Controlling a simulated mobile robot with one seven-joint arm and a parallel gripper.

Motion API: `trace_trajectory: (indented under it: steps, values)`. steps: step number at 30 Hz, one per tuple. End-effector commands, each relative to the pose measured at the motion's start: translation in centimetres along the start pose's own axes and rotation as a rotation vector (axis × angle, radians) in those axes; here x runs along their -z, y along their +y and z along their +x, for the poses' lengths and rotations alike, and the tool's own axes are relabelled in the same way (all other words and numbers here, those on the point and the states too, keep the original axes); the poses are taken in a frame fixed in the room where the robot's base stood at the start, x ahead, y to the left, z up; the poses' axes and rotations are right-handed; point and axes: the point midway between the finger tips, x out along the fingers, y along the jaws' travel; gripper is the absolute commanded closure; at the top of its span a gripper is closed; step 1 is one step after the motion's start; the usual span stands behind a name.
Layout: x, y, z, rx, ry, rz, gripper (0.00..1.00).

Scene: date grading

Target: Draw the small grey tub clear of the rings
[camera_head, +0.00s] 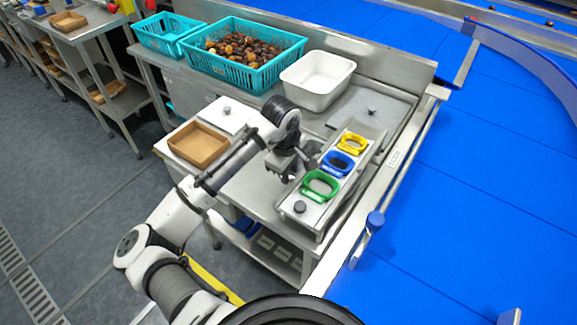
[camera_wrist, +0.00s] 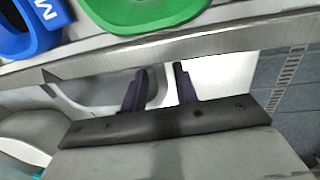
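The rings stand in a row on a steel holder (camera_head: 299,206): a yellow ring (camera_head: 351,143), a blue ring (camera_head: 338,163) and a green ring (camera_head: 320,186). The wrist view shows the green ring (camera_wrist: 150,12) and the blue ring (camera_wrist: 28,28) at its top edge. A pale grey, rounded shape (camera_wrist: 88,92), which looks like the small grey tub, lies below the holder's edge there. My gripper (camera_wrist: 163,78) has its fingers apart. The left finger overlaps this shape and the right finger is near its right edge; contact is unclear. In the head view my gripper (camera_head: 308,163) is left of the rings and the tub cannot be made out.
A teal crate (camera_head: 240,80) of dates, another teal crate (camera_head: 160,38) and a white tub (camera_head: 318,82) stand at the back. A brown tray (camera_head: 197,145) is at the left. A blue conveyor (camera_head: 480,190) runs along the right.

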Motion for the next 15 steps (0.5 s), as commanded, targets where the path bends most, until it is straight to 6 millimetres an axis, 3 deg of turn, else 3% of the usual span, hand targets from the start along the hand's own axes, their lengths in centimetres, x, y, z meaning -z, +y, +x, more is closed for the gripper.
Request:
trace_trajectory:
  steps: [4,11,15]
  values:
    - [0.01,-0.01,0.00,0.000,0.000,0.000,0.71]
    - [0.01,-0.01,-0.03,0.000,0.000,0.000,1.00]
    - [0.01,-0.01,-0.03,0.000,0.000,0.000,1.00]
